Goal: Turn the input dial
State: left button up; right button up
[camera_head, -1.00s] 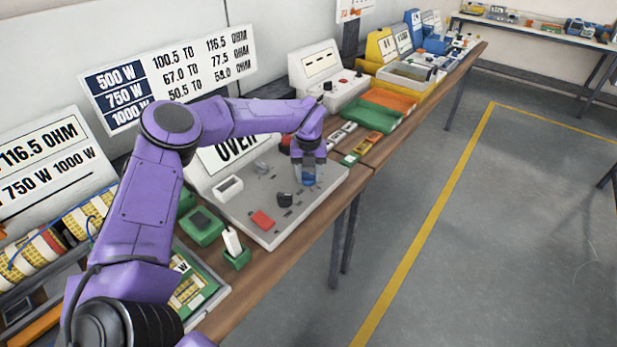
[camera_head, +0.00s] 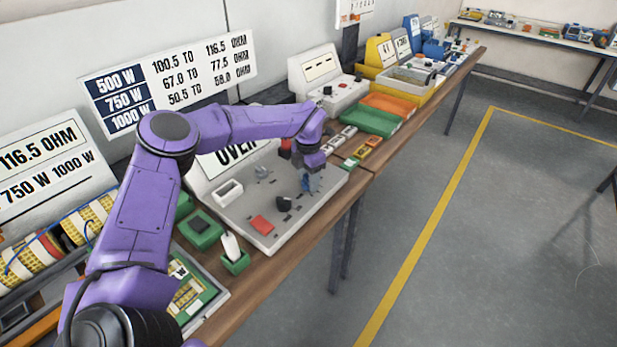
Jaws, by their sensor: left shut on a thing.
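A grey sloped panel (camera_head: 240,210) stands on the wooden bench, with a sign behind it reading "OVER". On the panel are a black knob (camera_head: 284,203), a red block (camera_head: 262,225) and a small grey knob (camera_head: 262,172). My left gripper (camera_head: 310,184) points down at the right part of the panel. Its jaws are shut on a small blue piece there, which I take to be the input dial; the fingers mostly hide it. My right gripper is not in view.
Green trays (camera_head: 370,121) and an orange tray (camera_head: 388,104) lie farther along the bench. A white box with knobs (camera_head: 325,80) stands behind. Small green and yellow parts (camera_head: 360,152) sit right of the panel. The floor to the right is clear.

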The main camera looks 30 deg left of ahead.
aim_at(307, 177)
pick_arm(q)
jog(key=m+p, duration=0.1)
jog(key=m, duration=0.4)
jog(key=shift+r, duration=0.1)
jog(key=m, duration=0.5)
jog(key=shift+p, duration=0.35)
jog(key=shift+m, duration=0.4)
jog(key=o, duration=0.8)
jog(key=shift+o, duration=1)
jog(key=shift+a, duration=0.1)
notch_tip(307, 177, up, 10)
jog(key=shift+f+b, duration=0.25)
jog(key=shift+b, duration=0.8)
jog(key=shift+r, duration=0.5)
jog(key=shift+s, duration=0.1)
